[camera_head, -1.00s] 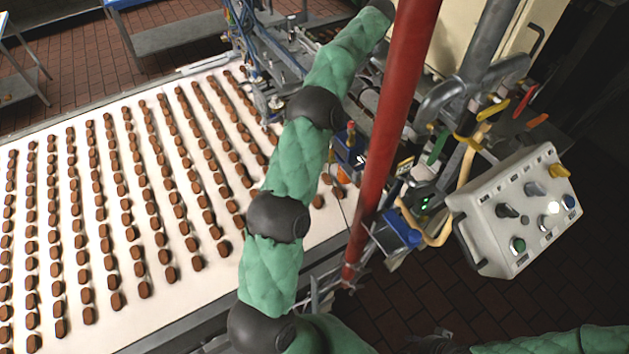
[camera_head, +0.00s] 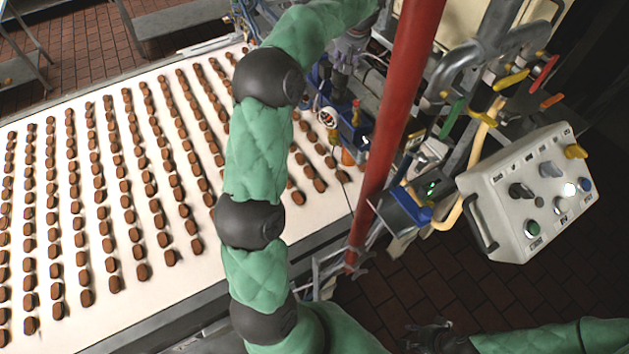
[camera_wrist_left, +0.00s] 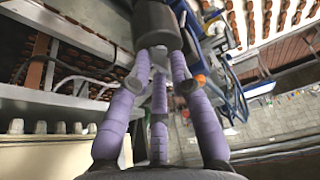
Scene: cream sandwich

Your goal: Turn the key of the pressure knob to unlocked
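I cannot make out the key of the pressure knob for certain. In the head view a round white gauge (camera_head: 327,117) sits beside a blue unit with a red-topped part (camera_head: 357,104), behind the red pole. My left gripper (camera_head: 347,50) is above and behind them, partly hidden by my arm and the pole. In the left wrist view its purple fingers (camera_wrist_left: 160,70) converge at a dark grey cylinder (camera_wrist_left: 155,25); whether they grip it is unclear. My right gripper (camera_head: 436,333) is low at the bottom edge, small and dark, apart from the machine.
The red pole (camera_head: 398,110) stands right of my left arm. A grey control box (camera_head: 510,225) with several knobs is at the right. Coloured valve handles (camera_head: 512,79) are above it. The white conveyor (camera_head: 120,320) with rows of brown cookies fills the left.

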